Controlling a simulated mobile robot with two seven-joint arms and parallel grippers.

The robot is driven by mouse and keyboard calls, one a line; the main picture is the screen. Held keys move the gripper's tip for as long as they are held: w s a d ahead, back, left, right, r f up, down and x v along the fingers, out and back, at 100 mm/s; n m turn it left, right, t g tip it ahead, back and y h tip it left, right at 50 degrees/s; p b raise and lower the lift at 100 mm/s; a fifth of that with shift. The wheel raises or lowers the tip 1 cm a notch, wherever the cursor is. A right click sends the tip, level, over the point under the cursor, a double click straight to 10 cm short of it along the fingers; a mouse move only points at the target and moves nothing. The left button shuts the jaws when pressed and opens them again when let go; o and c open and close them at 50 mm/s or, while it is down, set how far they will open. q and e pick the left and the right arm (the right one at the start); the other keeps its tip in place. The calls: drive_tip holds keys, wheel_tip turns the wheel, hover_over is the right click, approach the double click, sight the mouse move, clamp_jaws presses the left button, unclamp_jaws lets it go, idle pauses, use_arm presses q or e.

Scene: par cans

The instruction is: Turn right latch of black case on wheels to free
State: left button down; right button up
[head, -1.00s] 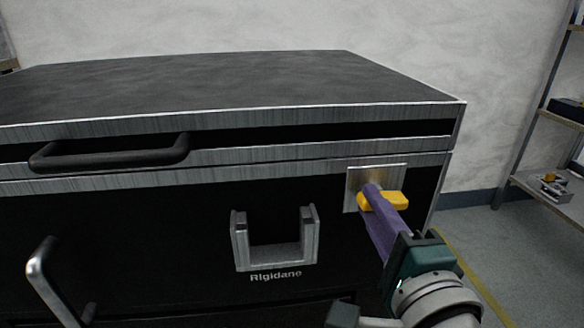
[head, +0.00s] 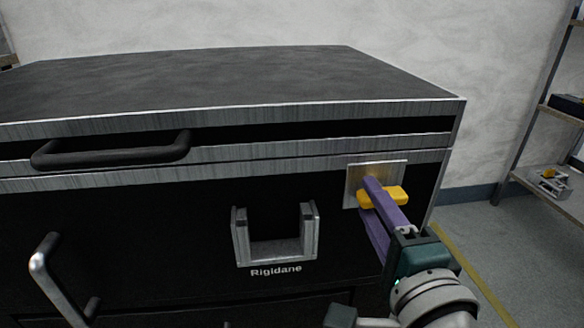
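The black case (head: 120,235) with metal edging fills most of the head view. Its right latch is a yellow handle (head: 397,196) on a metal plate (head: 396,170) near the front's right edge. The handle lies nearly level, its right end slightly higher. My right gripper (head: 367,199) has its purple fingers at the handle, one crossing over its top and one below it. It appears shut on the handle, though the fingers partly hide the contact. My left gripper is not in view.
A black bar handle (head: 110,155) sticks out from the lid's front. A U-shaped metal bracket (head: 240,240) and a silver handle (head: 50,280) stand out from the case's front. Shelving (head: 535,110) stands at the right, with free floor (head: 500,235) between.

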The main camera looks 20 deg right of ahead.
drive_tip(key=shift+o, duration=0.4)
drive_tip(key=shift+s, duration=0.1)
drive_tip(key=shift+s+a, duration=0.15)
drive_tip(key=shift+s, duration=0.2)
drive_tip(key=p+v, duration=0.1)
drive_tip(key=v, duration=0.8)
drive_tip(key=shift+p, duration=0.3)
